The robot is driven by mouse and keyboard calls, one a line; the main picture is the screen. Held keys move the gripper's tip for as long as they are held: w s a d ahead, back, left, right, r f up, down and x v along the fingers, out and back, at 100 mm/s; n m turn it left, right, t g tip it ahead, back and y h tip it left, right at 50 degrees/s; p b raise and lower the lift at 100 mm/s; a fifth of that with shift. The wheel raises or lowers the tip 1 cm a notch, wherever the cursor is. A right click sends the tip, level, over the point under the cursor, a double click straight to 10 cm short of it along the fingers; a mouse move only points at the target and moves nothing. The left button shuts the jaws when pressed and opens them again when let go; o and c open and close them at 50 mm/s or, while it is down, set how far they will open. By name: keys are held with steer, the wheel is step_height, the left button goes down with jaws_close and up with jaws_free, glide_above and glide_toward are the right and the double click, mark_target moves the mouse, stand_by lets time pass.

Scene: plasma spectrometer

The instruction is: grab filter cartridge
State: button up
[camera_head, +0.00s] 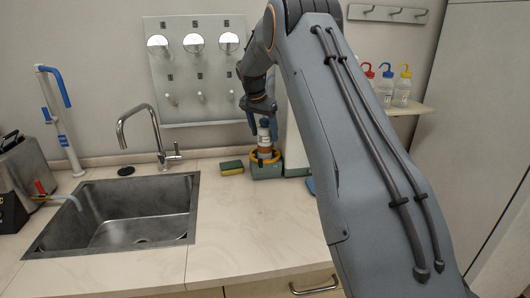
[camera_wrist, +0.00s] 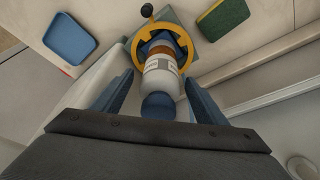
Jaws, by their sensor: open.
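The filter cartridge is a white cylinder with an orange-brown lower part and a blue top. In the head view the cartridge (camera_head: 265,133) stands upright in a grey-green holder (camera_head: 268,171) with a yellow ring. In the wrist view the cartridge (camera_wrist: 161,75) shows between my fingers, its brown part inside the yellow ring (camera_wrist: 190,30). My gripper (camera_wrist: 160,92) is open, with one blue finger on each side of the cartridge and visible gaps beside it. In the head view my gripper (camera_head: 262,118) is above the holder, coming from above.
A yellow-green sponge (camera_head: 232,168) lies left of the holder. A blue tray (camera_wrist: 70,38) lies on the other side. A sink (camera_head: 120,215) with a tap (camera_head: 150,135) is at the left. A wall panel with hooks (camera_head: 195,70) stands behind. The counter front is clear.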

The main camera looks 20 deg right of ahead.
steer(key=p+x, duration=0.2)
steer(key=x, duration=0.1)
steer(key=shift+w+d, duration=0.1)
steer(key=shift+d, duration=0.15)
steer(key=shift+x, duration=0.75)
steer(key=shift+w, duration=0.1)
jaws_close()
